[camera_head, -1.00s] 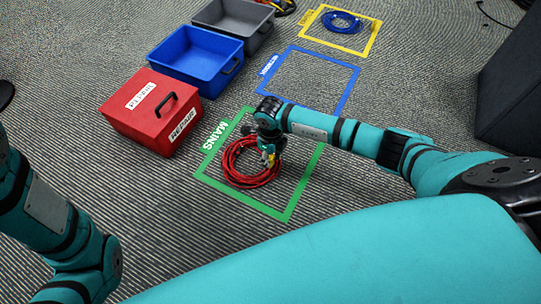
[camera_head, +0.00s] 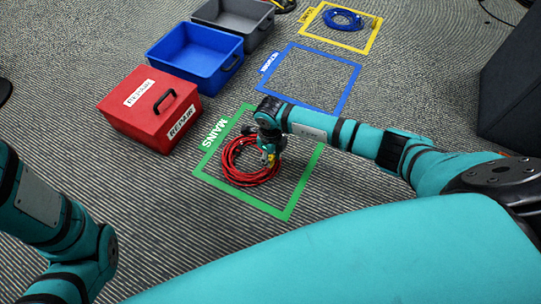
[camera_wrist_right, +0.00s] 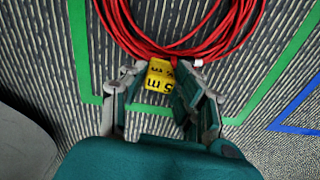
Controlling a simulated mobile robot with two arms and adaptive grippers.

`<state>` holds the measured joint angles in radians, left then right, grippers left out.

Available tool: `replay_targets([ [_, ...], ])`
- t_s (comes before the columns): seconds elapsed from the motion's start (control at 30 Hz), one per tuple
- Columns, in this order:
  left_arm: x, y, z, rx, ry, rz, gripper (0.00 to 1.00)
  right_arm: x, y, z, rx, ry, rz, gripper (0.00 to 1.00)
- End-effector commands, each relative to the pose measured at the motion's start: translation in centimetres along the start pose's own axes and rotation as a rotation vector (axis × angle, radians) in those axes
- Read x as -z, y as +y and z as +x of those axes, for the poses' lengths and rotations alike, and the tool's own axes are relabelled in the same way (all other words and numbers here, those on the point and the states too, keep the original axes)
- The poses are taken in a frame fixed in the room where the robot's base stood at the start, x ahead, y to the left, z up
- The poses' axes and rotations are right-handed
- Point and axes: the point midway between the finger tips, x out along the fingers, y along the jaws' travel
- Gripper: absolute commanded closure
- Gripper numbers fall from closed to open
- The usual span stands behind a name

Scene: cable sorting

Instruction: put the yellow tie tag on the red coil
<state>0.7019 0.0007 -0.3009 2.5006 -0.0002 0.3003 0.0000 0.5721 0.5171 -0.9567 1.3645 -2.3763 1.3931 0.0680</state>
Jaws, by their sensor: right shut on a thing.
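The red coil (camera_head: 240,178) lies on the carpet inside the green taped square marked MAINS. In the right wrist view the red coil (camera_wrist_right: 210,47) runs across the top, just beyond the fingertips. My right gripper (camera_head: 268,155) is low over the coil's right side. In the wrist view my right gripper (camera_wrist_right: 160,80) is shut on the yellow tie tag (camera_wrist_right: 159,76), which has dark print. The tag's far edge is at the coil's near strands; whether it touches them I cannot tell. My left arm shows at the lower left, but its gripper is out of view.
A red lidded box (camera_head: 150,112), a blue bin (camera_head: 194,58) and a grey bin (camera_head: 244,20) stand to the upper left. The blue taped square (camera_head: 351,88) is empty. A blue coil (camera_head: 343,20) lies in the yellow square (camera_head: 372,38).

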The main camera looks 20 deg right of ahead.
Motion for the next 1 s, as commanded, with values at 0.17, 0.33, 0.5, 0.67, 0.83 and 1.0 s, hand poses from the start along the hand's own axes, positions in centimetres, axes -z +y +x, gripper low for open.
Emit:
replay_targets([
  [0.17,0.04,0.02,-0.10,0.000,0.000,0.000,0.60,0.00,-0.01,0.16,0.000,0.000,0.000,0.84],
  [0.33,0.06,0.03,-0.21,0.000,0.000,0.000,0.60,0.00,-0.01,0.34,0.000,0.000,0.000,0.84],
  [0.5,0.09,0.05,-0.31,0.000,-0.001,0.000,0.60,-0.01,0.00,0.51,0.000,0.000,0.000,0.84],
  [0.67,0.11,0.06,-0.41,0.000,-0.001,0.000,0.60,-0.01,0.00,0.67,0.000,0.000,0.000,0.84],
  [0.83,0.13,0.07,-0.53,0.001,-0.002,0.000,0.60,-0.02,0.00,0.84,0.000,0.000,0.000,0.84],
  [1.0,0.14,0.09,-0.64,0.001,-0.002,0.001,0.60,-0.02,0.00,1.00,0.000,-0.001,0.000,0.84],
])
